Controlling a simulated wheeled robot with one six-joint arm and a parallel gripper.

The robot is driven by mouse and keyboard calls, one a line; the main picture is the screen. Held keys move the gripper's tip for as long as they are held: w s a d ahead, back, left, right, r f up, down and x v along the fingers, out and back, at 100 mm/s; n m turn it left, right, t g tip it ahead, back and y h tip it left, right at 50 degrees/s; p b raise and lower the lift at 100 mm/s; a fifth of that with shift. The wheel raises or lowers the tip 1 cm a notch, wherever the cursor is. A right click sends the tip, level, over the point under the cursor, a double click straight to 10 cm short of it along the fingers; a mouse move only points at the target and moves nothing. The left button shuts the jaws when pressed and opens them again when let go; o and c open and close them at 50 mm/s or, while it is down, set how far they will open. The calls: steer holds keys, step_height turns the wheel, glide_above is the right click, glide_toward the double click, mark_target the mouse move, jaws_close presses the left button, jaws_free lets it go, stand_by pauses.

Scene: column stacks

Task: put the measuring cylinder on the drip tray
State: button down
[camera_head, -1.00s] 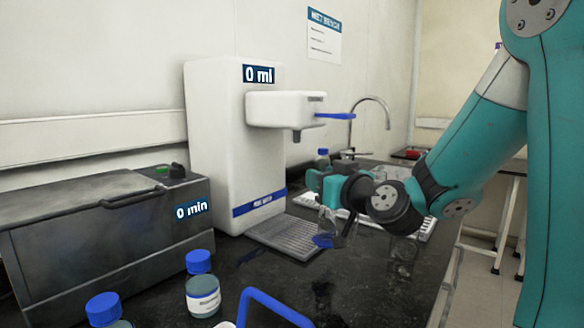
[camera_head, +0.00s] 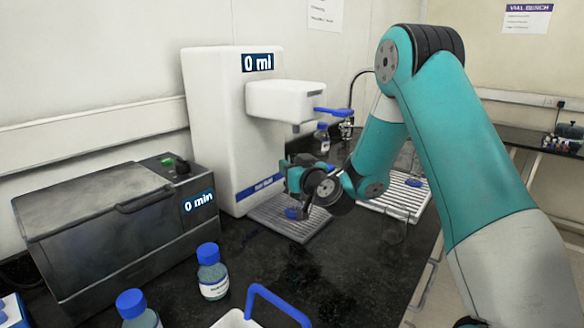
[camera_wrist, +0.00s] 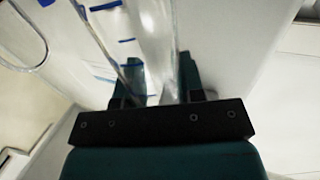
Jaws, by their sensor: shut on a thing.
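The measuring cylinder (camera_wrist: 157,45) is clear with blue marks in the wrist view. My gripper (camera_wrist: 158,78) is shut around it. The drip tray (camera_head: 276,220) is a grey ribbed plate at the foot of the white dispenser. The cylinder's base appears over the tray, below the spout; I cannot tell whether it touches.
The white water dispenser (camera_head: 215,130) reads 0 ml and has a blue lever (camera_head: 333,111). A grey oven-like box (camera_head: 110,225) stands left. Blue-capped bottles (camera_head: 212,272) and a blue-handled white carrier (camera_head: 235,319) are in front. A white rack (camera_head: 398,198) lies right.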

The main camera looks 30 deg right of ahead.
steer(key=shift+f, duration=0.2)
steer(key=c, duration=0.7)
jaws_free()
steer(key=shift+c, duration=0.2)
steer(key=shift+r, duration=0.15)
steer(key=s+b, duration=1)
steer(key=s, duration=0.2)
steer(key=shift+r, duration=0.1)
